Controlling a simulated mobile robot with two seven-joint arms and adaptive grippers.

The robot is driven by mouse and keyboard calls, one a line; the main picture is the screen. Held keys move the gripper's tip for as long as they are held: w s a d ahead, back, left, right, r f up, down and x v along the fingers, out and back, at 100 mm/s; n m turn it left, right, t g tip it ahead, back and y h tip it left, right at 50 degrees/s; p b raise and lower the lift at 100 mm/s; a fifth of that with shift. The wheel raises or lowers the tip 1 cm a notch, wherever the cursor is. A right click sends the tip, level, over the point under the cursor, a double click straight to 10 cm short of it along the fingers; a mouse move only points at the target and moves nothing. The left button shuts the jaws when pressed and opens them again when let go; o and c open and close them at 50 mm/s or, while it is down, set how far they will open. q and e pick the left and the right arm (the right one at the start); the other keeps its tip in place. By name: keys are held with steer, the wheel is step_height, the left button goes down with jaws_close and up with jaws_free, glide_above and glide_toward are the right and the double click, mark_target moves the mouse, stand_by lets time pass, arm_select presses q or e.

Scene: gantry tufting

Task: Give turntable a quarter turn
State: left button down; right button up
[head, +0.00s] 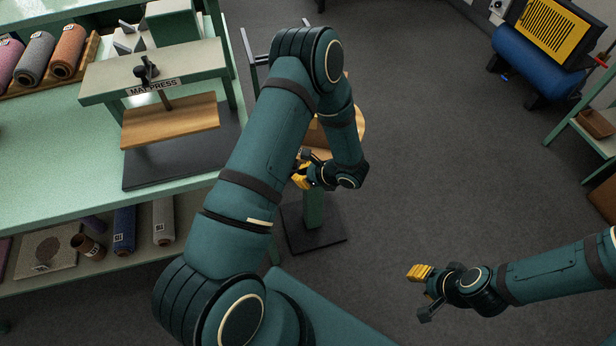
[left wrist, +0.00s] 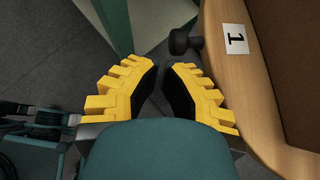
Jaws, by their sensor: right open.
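The turntable (head: 361,118) has a round wooden top, mostly hidden behind my left arm in the head view. It stands on a green post (head: 313,212) with a dark base plate. In the left wrist view its curved wooden rim (left wrist: 222,75) fills the right side, with a white label "1" (left wrist: 236,39) and a dark knob (left wrist: 184,42) at the edge. My left gripper (head: 302,169) is beside the rim, its yellow fingertips (left wrist: 161,66) close together with a narrow gap, just short of the knob. It holds nothing visible. My right gripper (head: 424,291) is open and empty above the floor.
A green bench (head: 60,155) with a mat press (head: 155,85) and yarn rolls stands at the left, with a lower shelf below. A blue compressor tank (head: 540,65) and another green table (head: 590,135) are at the upper right. The grey floor between is clear.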

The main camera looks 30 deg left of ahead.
arm_select(q)
steer(key=shift+a, duration=0.1)
arm_select(e)
steer(key=shift+a+f, duration=0.1)
stand_by(0.3)
arm_select(q)
steer(key=shift+s+a+m+t, duration=0.2)
steer(key=shift+a+m+t, duration=0.1)
steer(key=shift+a, duration=0.2)
arm_select(e)
steer(key=shift+s+a+f, duration=0.15)
steer(key=shift+s+a, duration=0.1)
steer(key=shift+a, duration=0.1)
arm_select(q)
steer(key=shift+a+b, duration=0.1)
steer(key=shift+b, duration=0.25)
arm_select(e)
steer(key=shift+a+f, duration=0.1)
